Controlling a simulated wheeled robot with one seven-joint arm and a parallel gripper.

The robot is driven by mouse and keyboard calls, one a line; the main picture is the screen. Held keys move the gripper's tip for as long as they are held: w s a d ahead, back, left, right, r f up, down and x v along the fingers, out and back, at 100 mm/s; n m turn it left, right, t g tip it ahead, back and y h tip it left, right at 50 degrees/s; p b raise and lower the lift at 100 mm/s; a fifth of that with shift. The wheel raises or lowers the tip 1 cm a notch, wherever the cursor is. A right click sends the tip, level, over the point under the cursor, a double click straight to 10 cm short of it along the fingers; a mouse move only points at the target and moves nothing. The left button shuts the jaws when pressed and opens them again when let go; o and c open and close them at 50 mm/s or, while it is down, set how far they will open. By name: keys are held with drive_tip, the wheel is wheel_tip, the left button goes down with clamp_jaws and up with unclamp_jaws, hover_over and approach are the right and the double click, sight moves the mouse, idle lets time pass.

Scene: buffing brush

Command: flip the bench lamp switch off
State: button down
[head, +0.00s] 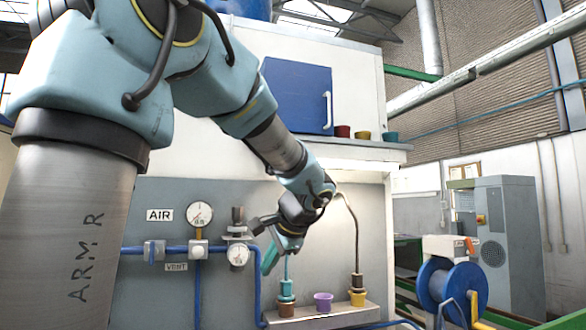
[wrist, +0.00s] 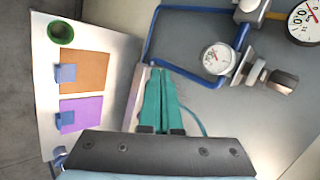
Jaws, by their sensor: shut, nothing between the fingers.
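My gripper (head: 268,264) is in front of the grey back panel in the head view, to the right of the lower gauge. In the wrist view my gripper (wrist: 158,72) shows two long teal fingers lying together, with nothing held. The fingertips are near a blue pipe loop and a pale ledge edge; I cannot tell whether they touch anything. A warm glow (head: 345,177) lights the underside of the shelf behind my wrist, but the lamp body is hidden. I cannot make out the lamp switch in either view; my arm covers part of the panel.
Upper gauge (head: 200,213), lower gauge (head: 238,255) and blue pipe (head: 222,249) are left of my gripper. A blue hose reel (head: 453,290) stands at right. A gauge (wrist: 217,58) is near my fingers.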

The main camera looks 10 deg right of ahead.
drive_tip(key=s+d+r+t+b, duration=0.1)
drive_tip(key=s+d+r+t, duration=0.1)
drive_tip(key=r, duration=0.7)
drive_tip(key=s+d+r+m+t+y+b, duration=0.1)
drive_tip(key=d+r+t, duration=0.3)
drive_tip(key=r, duration=0.6)
drive_tip(key=s+d+r+t+b, duration=0.2)
drive_tip(key=s+d+r+t, duration=0.1)
drive_tip(key=r, duration=0.7)
drive_tip(key=shift+s+d+y, duration=0.3)
drive_tip(key=shift+d, duration=0.6)
drive_tip(key=p+x, duration=0.5)
drive_tip(key=x, duration=0.9)
drive_tip(key=shift+w+m, duration=0.15)
drive_tip(key=shift+m, duration=0.15)
